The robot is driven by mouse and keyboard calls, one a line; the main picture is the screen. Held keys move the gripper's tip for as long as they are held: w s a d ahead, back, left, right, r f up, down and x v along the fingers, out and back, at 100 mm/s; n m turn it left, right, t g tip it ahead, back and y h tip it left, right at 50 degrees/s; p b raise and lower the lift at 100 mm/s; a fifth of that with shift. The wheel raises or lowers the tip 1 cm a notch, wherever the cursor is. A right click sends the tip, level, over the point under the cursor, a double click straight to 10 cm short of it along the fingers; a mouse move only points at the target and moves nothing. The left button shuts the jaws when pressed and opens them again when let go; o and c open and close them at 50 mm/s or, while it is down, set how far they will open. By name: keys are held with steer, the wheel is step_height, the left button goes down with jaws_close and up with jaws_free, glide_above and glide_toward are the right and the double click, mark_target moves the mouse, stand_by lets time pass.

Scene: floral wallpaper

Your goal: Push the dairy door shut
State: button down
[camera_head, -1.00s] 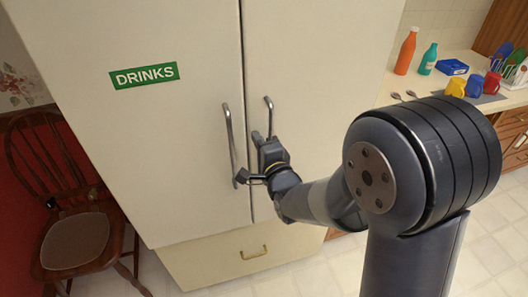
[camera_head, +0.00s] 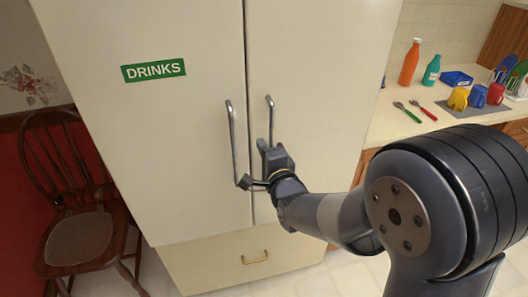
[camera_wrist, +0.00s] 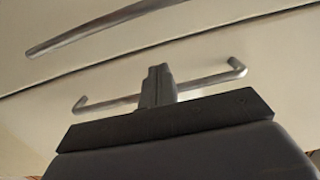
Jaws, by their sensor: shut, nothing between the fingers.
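A cream fridge has a left door (camera_head: 180,150) with a green DRINKS sign (camera_head: 153,70) and a right door (camera_head: 325,90). No dairy sign is readable on the right door. The two doors meet at a narrow dark seam and look about flush. My gripper (camera_head: 263,147) is shut and empty, in front of the right door beside the seam. It overlaps the lower part of the right door's handle (camera_head: 270,115). In the wrist view, the shut fingers (camera_wrist: 157,77) cross in front of that handle (camera_wrist: 210,80); contact cannot be told.
The left door's handle (camera_head: 232,145) is close to my gripper's left. A drawer (camera_head: 215,266) lies below the doors. A wooden chair (camera_head: 82,240) stands at left. A counter (camera_head: 395,122) at right holds bottles, mugs and cutlery.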

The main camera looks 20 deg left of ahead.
steer(key=b+v, duration=0.2)
steer(key=v, duration=0.7)
steer(key=shift+s, duration=0.5)
steer(key=shift+a, duration=0.15)
